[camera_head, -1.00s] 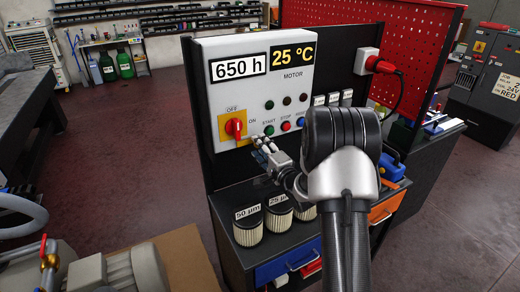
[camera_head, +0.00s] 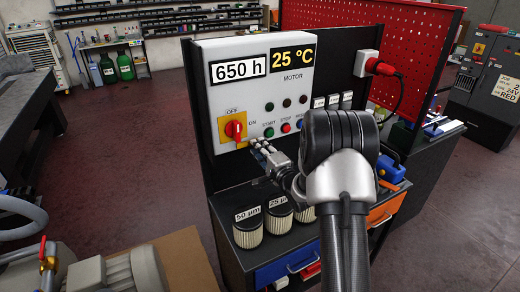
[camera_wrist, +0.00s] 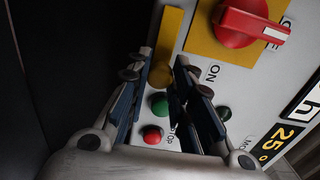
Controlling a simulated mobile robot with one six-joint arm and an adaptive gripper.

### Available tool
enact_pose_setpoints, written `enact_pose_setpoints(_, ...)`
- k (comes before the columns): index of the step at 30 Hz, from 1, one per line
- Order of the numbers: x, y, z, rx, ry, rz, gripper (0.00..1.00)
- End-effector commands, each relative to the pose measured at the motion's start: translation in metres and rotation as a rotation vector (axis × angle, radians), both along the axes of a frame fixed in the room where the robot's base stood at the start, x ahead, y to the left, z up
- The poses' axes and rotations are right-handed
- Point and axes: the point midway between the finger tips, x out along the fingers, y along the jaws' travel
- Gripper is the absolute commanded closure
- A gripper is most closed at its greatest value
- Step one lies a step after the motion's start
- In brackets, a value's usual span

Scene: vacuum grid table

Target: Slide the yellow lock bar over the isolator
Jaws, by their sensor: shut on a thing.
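The isolator (camera_head: 233,127) is a red rotary knob on a yellow plate at the left of the grey panel; it also shows in the wrist view (camera_wrist: 250,22). The yellow lock bar (camera_wrist: 168,42) is a flat strip beside the isolator's plate in the wrist view, apart from the red knob. In the head view I cannot make the bar out clearly. My gripper (camera_wrist: 164,74) has a finger on each side of the bar's near end and is shut on it. In the head view my gripper (camera_head: 258,148) is just below and right of the isolator.
The green start button (camera_wrist: 160,105) and red stop button (camera_wrist: 152,134) lie close to my fingers. Below the panel (camera_head: 225,85), several filters (camera_head: 248,232) stand on the bench.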

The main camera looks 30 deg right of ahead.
Motion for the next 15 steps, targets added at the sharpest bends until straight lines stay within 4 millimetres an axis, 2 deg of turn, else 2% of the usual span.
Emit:
enact_pose_setpoints(12,0.0000,0.0002,0.0000,0.000,0.000,0.000,1.00)
enact_pose_setpoints(15,0.0003,0.0064,-0.0001,0.000,0.000,0.003,1.00)
